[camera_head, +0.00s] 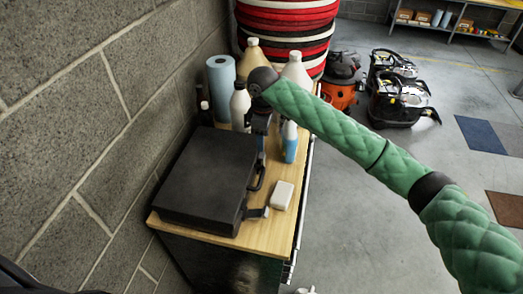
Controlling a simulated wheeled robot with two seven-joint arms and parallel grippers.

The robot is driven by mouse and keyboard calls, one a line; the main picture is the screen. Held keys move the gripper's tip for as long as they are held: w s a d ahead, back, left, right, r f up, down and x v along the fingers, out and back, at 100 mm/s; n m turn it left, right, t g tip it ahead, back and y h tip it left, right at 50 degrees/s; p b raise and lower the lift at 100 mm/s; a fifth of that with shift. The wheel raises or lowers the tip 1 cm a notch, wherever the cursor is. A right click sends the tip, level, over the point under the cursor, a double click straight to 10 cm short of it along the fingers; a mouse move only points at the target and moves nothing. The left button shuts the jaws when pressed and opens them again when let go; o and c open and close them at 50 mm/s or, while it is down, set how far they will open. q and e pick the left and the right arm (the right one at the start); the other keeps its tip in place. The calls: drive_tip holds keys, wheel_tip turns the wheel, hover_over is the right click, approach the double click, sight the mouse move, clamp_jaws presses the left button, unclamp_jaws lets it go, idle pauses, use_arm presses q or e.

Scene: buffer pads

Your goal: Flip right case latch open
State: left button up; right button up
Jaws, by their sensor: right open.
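A closed black case (203,173) lies flat on a wooden-topped cabinet (243,243) against the block wall. Its front, with a dark handle (259,178), faces right. A dark latch (257,212) sticks out from the front at the near end. The far end of the front, beside my right gripper, is partly hidden, and I cannot make out a latch there. My right gripper (259,134) is open and points down near the case's far front corner. Its fingertips are small and dark; I cannot tell whether they touch the case. My left gripper is out of view.
A white block (283,195) lies right of the case. A blue-white bottle (290,142), a white bottle (240,105), a tan jug (254,59) and a blue paper roll (221,85) crowd the far end. Open floor lies right of the cabinet.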

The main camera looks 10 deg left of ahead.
sight(264, 155)
wheel_tip(264, 155, down, 5)
drive_tip(key=shift+r+p, duration=0.2)
drive_tip(key=shift+p, duration=1.05)
drive_tip(key=shift+w+f, duration=0.1)
drive_tip(key=shift+f, duration=0.95)
drive_tip(key=shift+d, duration=0.1)
drive_tip(key=c, duration=1)
